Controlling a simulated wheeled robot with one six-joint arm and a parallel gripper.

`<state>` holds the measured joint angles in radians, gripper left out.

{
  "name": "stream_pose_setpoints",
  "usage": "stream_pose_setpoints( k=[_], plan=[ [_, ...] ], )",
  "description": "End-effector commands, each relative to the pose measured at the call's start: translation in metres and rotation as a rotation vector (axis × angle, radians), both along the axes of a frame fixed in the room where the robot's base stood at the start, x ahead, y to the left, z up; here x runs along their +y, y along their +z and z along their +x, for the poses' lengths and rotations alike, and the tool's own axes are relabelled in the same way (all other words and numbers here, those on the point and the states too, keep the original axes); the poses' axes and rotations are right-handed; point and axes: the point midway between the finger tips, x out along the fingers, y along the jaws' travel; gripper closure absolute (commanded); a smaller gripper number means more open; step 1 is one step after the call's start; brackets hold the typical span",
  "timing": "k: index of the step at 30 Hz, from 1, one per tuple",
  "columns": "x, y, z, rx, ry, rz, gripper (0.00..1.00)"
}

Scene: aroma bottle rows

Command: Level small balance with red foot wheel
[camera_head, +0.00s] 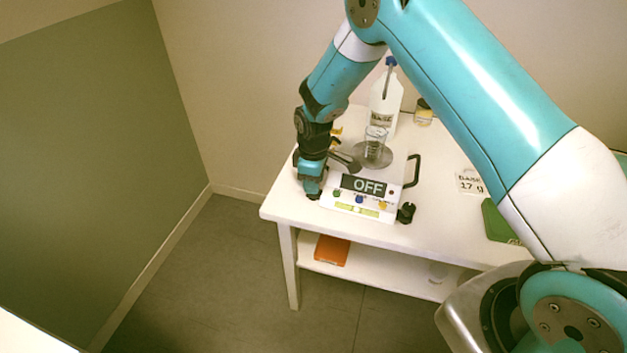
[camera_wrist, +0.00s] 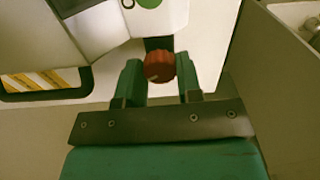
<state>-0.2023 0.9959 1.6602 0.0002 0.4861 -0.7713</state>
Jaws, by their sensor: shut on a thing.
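The small balance (camera_head: 360,196) stands on the white table, and its dark display reads OFF. A spirit level (camera_head: 356,209) with a yellow-green strip shows on its front; the bubble's place is too small to tell. The red foot wheel (camera_wrist: 160,67) is under the balance corner in the wrist view. My gripper (camera_wrist: 161,82) is shut on the red foot wheel, a finger on each side. In the head view my gripper (camera_head: 312,190) is at the balance's left front corner and hides the red wheel. A black foot wheel (camera_head: 406,212) shows at the right front corner.
A glass beaker (camera_head: 375,142) stands on the balance's round pan (camera_head: 371,158). A white bottle (camera_head: 386,100) and a small yellow jar (camera_head: 423,112) stand behind. A card reading BASE 17 g (camera_head: 470,182) and a green object (camera_head: 497,222) are at right. Table edge (camera_head: 345,232) is close.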

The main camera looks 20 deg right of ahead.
Motion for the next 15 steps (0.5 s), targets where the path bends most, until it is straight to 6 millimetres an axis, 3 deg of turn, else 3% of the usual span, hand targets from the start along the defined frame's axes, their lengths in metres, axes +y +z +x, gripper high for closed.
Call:
stream_pose_setpoints(
  k=[5,6,9,15],
  plan=[
    [0.0015,0.0009,0.0005,-0.002,0.002,0.003,0.91],
    [0.0015,0.0009,0.0005,-0.002,0.002,0.003,0.65],
    [0.0012,0.0008,0.0006,-0.002,0.001,0.002,0.42],
    [0.0006,0.0004,0.0003,-0.001,0.0,0.002,0.41]
  ],
)
